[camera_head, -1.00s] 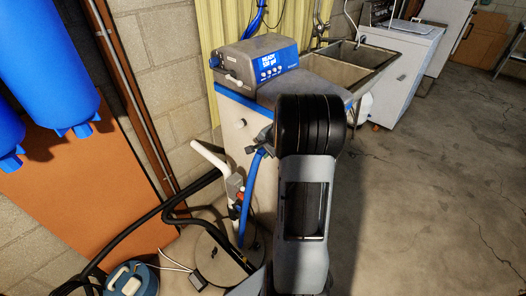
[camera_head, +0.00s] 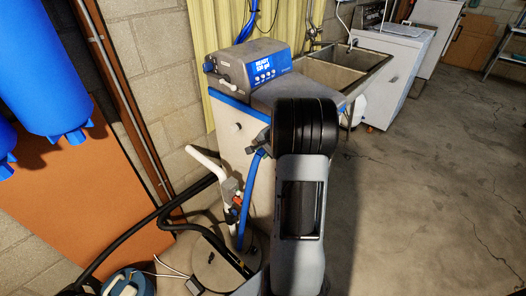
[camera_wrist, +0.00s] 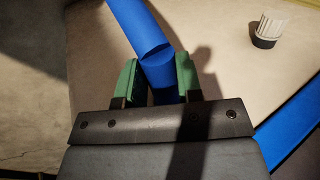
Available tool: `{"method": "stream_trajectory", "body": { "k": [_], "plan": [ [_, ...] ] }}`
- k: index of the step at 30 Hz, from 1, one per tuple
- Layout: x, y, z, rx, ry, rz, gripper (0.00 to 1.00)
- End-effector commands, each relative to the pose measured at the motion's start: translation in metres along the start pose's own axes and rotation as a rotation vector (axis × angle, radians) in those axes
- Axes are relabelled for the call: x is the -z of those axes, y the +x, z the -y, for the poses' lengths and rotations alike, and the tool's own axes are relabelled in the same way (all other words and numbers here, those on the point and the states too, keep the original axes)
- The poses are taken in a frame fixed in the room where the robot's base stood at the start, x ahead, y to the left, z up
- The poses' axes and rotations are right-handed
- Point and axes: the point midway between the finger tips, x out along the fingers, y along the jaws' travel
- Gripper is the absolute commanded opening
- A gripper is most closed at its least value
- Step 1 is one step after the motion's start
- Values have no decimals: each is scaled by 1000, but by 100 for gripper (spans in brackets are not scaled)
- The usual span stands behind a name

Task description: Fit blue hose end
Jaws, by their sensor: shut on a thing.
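My gripper (camera_wrist: 157,78) is shut on the blue hose (camera_wrist: 138,28), with its green fingers on either side of it. The hose runs up and away from the fingers in the wrist view; its end is hidden by the gripper. In the head view the blue hose (camera_head: 248,195) hangs down beside the beige softener cabinet (camera_head: 232,143), and my arm hides most of the gripper. A white knob-like fitting with a black base (camera_wrist: 270,29) stands on the beige surface, right of the gripper and apart from it.
The softener's control head (camera_head: 248,66) shows a lit display. White pipe (camera_head: 208,163), black hoses (camera_head: 150,220) and a round lid (camera_head: 222,262) crowd the floor at left. Open concrete floor (camera_head: 420,200) lies right.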

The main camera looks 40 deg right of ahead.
Motion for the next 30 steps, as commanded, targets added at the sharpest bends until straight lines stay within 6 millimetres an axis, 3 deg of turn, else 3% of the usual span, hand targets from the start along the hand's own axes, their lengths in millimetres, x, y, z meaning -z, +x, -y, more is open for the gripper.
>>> {"method": "stream_trajectory", "body": {
  "k": [8, 9, 18, 26, 30],
  "plan": [
    [2, -1, 1, 2, 0, -6, 9],
    [2, -1, 1, 2, 0, -6, 35],
    [1, -1, 0, 1, 0, -4, 63],
    [1, -2, 0, 1, 0, -3, 63],
    [2, -16, 1, 3, 0, -6, 63]
  ]
}}
